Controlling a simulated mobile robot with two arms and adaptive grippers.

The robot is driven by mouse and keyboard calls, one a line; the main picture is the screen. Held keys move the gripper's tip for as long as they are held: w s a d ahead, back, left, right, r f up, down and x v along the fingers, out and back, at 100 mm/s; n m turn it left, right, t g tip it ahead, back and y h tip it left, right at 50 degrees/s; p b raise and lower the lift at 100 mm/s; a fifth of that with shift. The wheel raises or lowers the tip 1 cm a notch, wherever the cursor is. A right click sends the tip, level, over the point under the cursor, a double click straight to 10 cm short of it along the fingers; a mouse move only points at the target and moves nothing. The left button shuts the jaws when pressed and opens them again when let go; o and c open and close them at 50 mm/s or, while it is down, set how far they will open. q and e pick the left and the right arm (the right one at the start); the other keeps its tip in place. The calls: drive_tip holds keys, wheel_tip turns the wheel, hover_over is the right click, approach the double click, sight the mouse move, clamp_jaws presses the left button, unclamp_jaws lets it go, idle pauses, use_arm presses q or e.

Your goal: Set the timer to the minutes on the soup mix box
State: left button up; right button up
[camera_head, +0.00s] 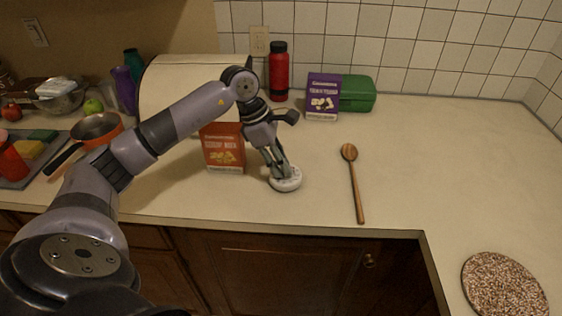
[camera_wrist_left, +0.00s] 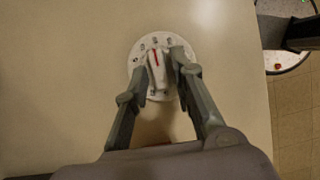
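The timer (camera_head: 286,181) is a white round disc lying flat on the counter near its front edge. In the left wrist view its dial (camera_wrist_left: 134,67) shows small marks around the rim and a raised white knob (camera_wrist_left: 157,75) with a red pointer line towards the top. My left gripper (camera_head: 281,174) points down at it, and its fingers (camera_wrist_left: 163,65) look closed against both sides of the knob. An orange-red box (camera_head: 224,156) stands just left of the timer. A purple box (camera_head: 322,98) stands at the back. Their print is too small to read surely. My right gripper is out of view.
A wooden spoon (camera_head: 354,185) lies right of the timer. A red bottle (camera_head: 278,72) and a green container (camera_head: 357,94) stand at the back. A pan (camera_head: 97,127) and a bowl (camera_head: 62,99) are left. A speckled round mat (camera_head: 503,285) lies front right.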

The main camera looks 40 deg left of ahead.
use_arm(q)
drive_tip(key=shift+o, duration=0.8)
drive_tip(key=shift+r, duration=0.1)
drive_tip(key=v, duration=1.1)
drive_tip(key=shift+a+r, duration=0.25)
drive_tip(key=shift+r, duration=0.1)
drive_tip(key=shift+s, duration=0.1)
drive_tip(key=shift+c, duration=0.3)
